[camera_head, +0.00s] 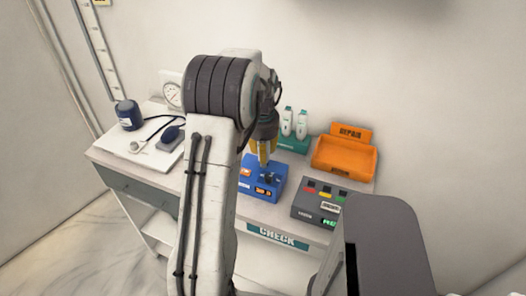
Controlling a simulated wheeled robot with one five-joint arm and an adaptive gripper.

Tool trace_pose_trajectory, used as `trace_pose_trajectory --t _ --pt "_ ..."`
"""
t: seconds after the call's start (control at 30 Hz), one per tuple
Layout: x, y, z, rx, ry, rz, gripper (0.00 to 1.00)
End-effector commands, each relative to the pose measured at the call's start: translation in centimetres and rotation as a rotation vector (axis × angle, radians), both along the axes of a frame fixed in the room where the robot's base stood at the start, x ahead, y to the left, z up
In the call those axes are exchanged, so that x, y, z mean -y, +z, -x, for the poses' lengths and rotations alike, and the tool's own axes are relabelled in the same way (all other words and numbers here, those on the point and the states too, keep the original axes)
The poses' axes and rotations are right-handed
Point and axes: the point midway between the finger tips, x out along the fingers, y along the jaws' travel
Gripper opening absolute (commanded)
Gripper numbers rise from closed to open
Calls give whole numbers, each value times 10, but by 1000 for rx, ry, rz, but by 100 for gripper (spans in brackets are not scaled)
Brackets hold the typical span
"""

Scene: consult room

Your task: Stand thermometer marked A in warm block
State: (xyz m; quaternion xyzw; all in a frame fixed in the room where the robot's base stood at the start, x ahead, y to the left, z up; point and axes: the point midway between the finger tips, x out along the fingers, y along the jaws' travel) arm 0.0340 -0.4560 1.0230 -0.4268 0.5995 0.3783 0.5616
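A blue box (270,193) with an orange-red display stands on the table below my gripper and looks like the warm block. My arm partly covers it. My gripper (263,157) points down with its yellow fingers just over or at the box's back part. The fingers look close together, but I cannot tell whether anything is between them. Two white upright devices with green details, the left one (287,121) and the right one (301,125), stand in a green holder (293,144) behind the box. They may be thermometers, but no A mark is readable.
An orange tray (344,157) with a lettered back stands at the back right. A grey box (312,204) with coloured parts and a green display is at the front right. A blood pressure cuff (128,115) and a dial gauge (173,94) are at the left.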

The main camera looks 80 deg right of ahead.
Motion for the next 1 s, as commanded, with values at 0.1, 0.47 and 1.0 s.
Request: trace_pose_trajectory --t 0.1,0.47,1.0 --pt "0 -4 0 0 0 0 0" --pt "0 -11 0 0 0 0 0" --pt "0 -10 0 0 0 0 45"
